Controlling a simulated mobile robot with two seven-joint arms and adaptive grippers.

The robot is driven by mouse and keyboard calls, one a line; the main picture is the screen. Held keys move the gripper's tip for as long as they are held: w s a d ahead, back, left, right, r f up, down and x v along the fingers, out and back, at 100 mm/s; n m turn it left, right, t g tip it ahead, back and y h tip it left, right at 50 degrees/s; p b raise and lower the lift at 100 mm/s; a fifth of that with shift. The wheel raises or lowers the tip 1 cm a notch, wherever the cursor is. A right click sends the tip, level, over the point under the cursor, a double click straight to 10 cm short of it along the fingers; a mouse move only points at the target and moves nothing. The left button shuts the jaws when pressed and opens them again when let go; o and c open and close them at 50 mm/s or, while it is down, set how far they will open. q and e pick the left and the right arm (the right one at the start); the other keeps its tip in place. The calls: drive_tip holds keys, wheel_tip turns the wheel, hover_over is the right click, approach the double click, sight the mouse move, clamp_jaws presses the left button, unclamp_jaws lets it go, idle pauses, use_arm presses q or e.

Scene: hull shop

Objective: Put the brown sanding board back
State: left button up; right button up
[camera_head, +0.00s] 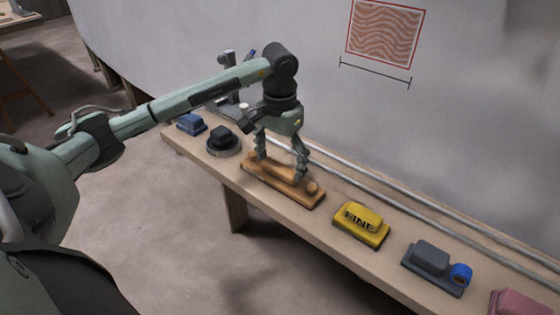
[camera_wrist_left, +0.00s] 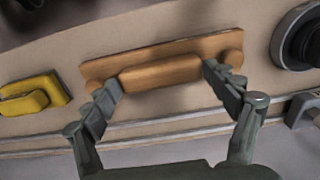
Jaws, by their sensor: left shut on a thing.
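The brown sanding board (camera_head: 299,195) is a long wooden board with a raised handle bar along its top. It lies on, or just above, the wooden bench, between a black round sander and a yellow block; I cannot tell if it touches the bench. My left gripper (camera_head: 281,172) reaches down over it from above, shut on it. In the left wrist view the gripper (camera_wrist_left: 163,90) has one finger at each end of the handle of the board (camera_wrist_left: 160,72). My right gripper is not in view.
On the bench (camera_head: 335,252) stand a blue block (camera_head: 191,124), the black round sander (camera_head: 223,140), the yellow block (camera_head: 361,224), a grey block with a blue roll (camera_head: 434,266) and a pink block (camera_head: 520,304). Metal rails (camera_head: 385,200) run behind them, before the grey hull wall.

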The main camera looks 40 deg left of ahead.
sight(280, 167)
use_arm(q)
drive_tip(key=o, duration=1)
wheel_tip(280, 167, up, 12)
drive_tip(key=shift+r, duration=0.1)
